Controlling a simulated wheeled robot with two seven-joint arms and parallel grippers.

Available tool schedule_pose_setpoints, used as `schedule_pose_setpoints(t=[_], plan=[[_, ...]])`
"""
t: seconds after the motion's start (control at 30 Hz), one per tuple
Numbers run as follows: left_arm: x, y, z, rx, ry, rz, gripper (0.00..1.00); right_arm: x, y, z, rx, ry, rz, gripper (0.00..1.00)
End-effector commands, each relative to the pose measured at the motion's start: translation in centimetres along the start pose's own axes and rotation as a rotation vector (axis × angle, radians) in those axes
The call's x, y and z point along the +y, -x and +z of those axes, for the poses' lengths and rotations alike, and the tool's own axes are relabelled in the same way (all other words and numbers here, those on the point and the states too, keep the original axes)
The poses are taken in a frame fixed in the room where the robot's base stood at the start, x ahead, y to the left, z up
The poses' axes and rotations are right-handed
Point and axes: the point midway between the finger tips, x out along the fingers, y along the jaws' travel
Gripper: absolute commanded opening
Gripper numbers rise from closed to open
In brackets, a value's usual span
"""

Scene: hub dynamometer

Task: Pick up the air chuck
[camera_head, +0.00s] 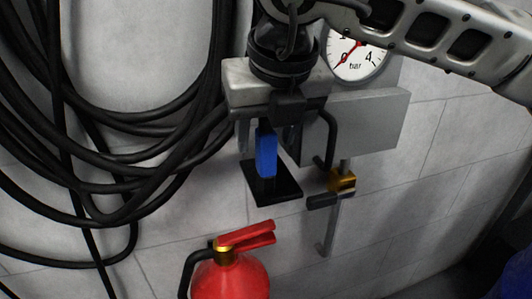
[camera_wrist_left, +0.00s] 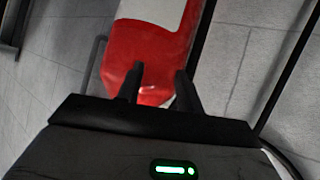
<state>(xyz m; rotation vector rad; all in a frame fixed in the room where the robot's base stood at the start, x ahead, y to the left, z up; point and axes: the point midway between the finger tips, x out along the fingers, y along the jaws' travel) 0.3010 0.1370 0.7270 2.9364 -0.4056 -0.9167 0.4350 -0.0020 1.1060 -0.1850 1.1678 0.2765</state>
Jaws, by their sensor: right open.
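The blue-handled piece (camera_head: 266,155), which looks like the air chuck, stands upright on a small black plate (camera_head: 286,190) by the wall in the head view. My right gripper (camera_head: 270,138) comes down from above, right at the top of the blue handle. It is open; its fingers are partly hidden, and I cannot tell whether they touch the handle. My left gripper (camera_wrist_left: 160,82) shows only in the left wrist view. Its two dark fingers are apart with nothing clearly held, in front of a red fire extinguisher (camera_wrist_left: 148,45).
A pressure gauge (camera_head: 357,55) and a grey box (camera_head: 365,122) sit behind my right wrist. A brass fitting (camera_head: 343,180) with a black lever and thin pipe is just right of the plate. Black hose coils (camera_head: 120,190) hang left. The fire extinguisher (camera_head: 230,275) stands below.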

Motion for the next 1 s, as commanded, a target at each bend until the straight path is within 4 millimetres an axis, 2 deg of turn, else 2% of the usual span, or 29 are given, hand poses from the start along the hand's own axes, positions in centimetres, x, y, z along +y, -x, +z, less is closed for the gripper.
schedule_pose_setpoints(t=[0.2, 0.47, 0.5, 0.67, 1.0], plan=[[-0.1, 0.2, -0.6, 0.002, -0.013, -0.006, 0.36, 0.0, -2.8, -0.1, 0.002, 0.0, 0.0, 0.49], [-0.2, 0.0, -0.7, 0.006, -0.015, -0.006, 0.36, 0.0, -3.3, 0.0, 0.0, 0.0, 0.0, 0.49], [-0.2, 0.0, -0.7, 0.005, -0.015, -0.006, 0.36, 0.0, -3.3, 0.0, 0.0, 0.0, 0.0, 0.44], [-0.2, 0.0, -0.7, 0.005, -0.015, -0.005, 0.36, 0.0, -3.2, 0.0, 0.0, 0.0, 0.0, 0.0], [-0.2, 0.0, -0.5, 0.001, -0.014, -0.005, 0.36, 0.0, -3.0, 0.1, -0.002, 0.0, 0.001, 0.0]])
